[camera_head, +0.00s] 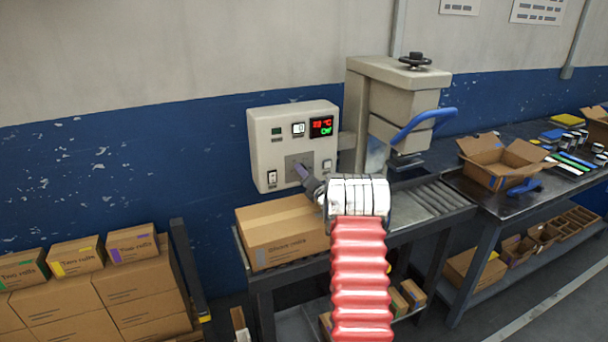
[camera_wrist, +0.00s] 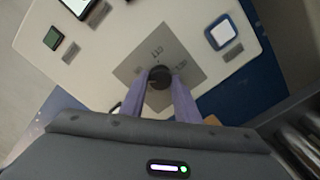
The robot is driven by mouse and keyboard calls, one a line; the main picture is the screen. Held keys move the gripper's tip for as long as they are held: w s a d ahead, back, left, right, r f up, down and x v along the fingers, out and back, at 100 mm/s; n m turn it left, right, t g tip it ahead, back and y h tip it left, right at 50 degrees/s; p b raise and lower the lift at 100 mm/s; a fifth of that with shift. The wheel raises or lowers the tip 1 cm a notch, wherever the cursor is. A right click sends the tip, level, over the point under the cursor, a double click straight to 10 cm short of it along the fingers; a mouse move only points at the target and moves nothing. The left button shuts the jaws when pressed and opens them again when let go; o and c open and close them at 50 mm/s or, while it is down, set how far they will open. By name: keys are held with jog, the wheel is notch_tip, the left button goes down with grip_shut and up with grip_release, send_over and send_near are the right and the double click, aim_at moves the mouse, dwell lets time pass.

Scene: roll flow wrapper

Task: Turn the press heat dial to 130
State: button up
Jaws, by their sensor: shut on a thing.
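The press heat dial (camera_wrist: 159,74) is a dark round knob on a grey square plate (camera_wrist: 135,72) with small printed numbers around it. In the wrist view my gripper (camera_wrist: 160,86) has its two purple fingers shut on the dial, one on each side. The dial's pointer cannot be made out. In the head view my gripper (camera_head: 301,171) reaches the grey plate on the pale control box (camera_head: 262,150), and the dial is hidden behind it.
The press (camera_head: 385,105) with a blue handle (camera_head: 423,122) stands right of the box. A large carton (camera_head: 282,232) lies on the bench below it. Switches (camera_head: 272,177) and (camera_head: 327,164) flank the dial plate. An open carton (camera_head: 502,165) stands on the right table.

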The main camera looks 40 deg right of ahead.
jog(key=shift+s+d+f+m, duration=0.1)
jog(key=shift+d+f+m, duration=0.05)
jog(key=shift+m, duration=4.8)
jog(key=shift+s+d+f+m, duration=0.1)
jog(key=shift+m, duration=4.85)
jog(key=o, duration=0.8)
jog(key=shift+c, duration=0.2)
jog(key=shift+o, duration=1.4)
jog(key=shift+w+a+r, duration=0.15)
jog(key=v, duration=1.4)
jog(key=shift+w, duration=0.1)
